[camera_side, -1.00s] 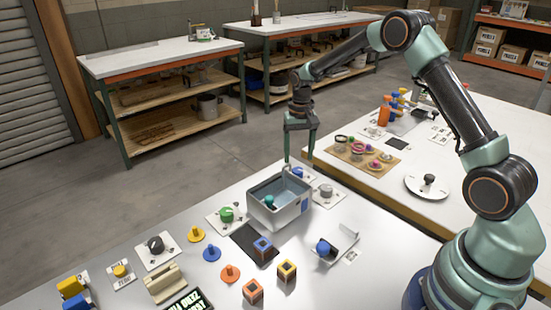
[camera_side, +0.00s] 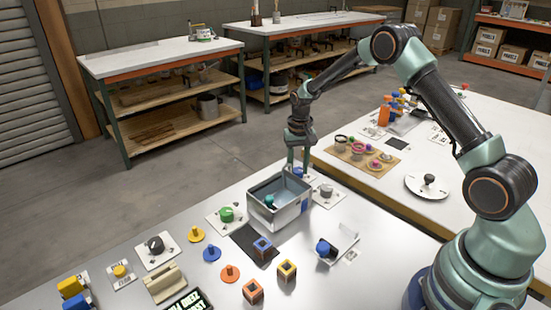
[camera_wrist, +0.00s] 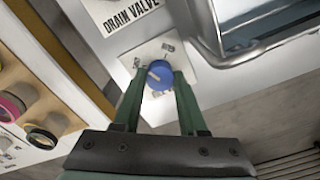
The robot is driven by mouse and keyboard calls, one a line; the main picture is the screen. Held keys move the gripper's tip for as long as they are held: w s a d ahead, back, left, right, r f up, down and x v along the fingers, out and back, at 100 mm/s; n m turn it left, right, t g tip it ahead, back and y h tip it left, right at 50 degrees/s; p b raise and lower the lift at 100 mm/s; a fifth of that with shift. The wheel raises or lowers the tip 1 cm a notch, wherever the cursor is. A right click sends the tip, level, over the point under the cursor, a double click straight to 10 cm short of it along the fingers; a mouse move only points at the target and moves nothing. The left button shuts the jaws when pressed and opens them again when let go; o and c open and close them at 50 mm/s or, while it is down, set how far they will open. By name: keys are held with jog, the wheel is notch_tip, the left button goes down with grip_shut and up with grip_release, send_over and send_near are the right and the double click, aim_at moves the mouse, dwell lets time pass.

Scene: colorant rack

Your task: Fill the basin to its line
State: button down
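My gripper (camera_side: 298,168) points down just behind the basin. In the wrist view its fingers (camera_wrist: 159,75) stand on either side of a round blue knob (camera_wrist: 157,76) on a white plate, next to a "DRAIN VALVE" label (camera_wrist: 125,10). Whether they press on the knob is unclear.
A green knob (camera_side: 227,214) stands left of the basin and a blue knob (camera_side: 323,248) at its front right. Several loose coloured pegs and blocks (camera_side: 287,269) lie in front.

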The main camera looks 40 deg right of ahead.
jog(key=shift+n, duration=2.1)
jog(key=shift+c, duration=2.2)
grip_release()
notch_tip(320, 180, up, 12)
jog(key=shift+r, duration=0.2)
notch_tip(320, 180, up, 6)
jog(key=t, duration=0.1)
send_over(298, 170)
jog(key=s+a, duration=0.3)
jog(key=s+a+r+n+t, duration=0.1)
jog(key=s+a+r+t, duration=0.15)
jog(key=s, duration=0.35)
jog(key=s+a+r+t, duration=0.1)
jog(key=s+a+r, duration=0.1)
jog(key=s+r, duration=0.25)
jog(key=s+a+f+n+t, duration=0.1)
jog(key=s+a, duration=0.1)
jog(key=s, duration=0.5)
jog(key=shift+s+a+f, duration=0.15)
jog(key=shift+a+f, duration=0.05)
jog(key=shift+f, duration=0.15)
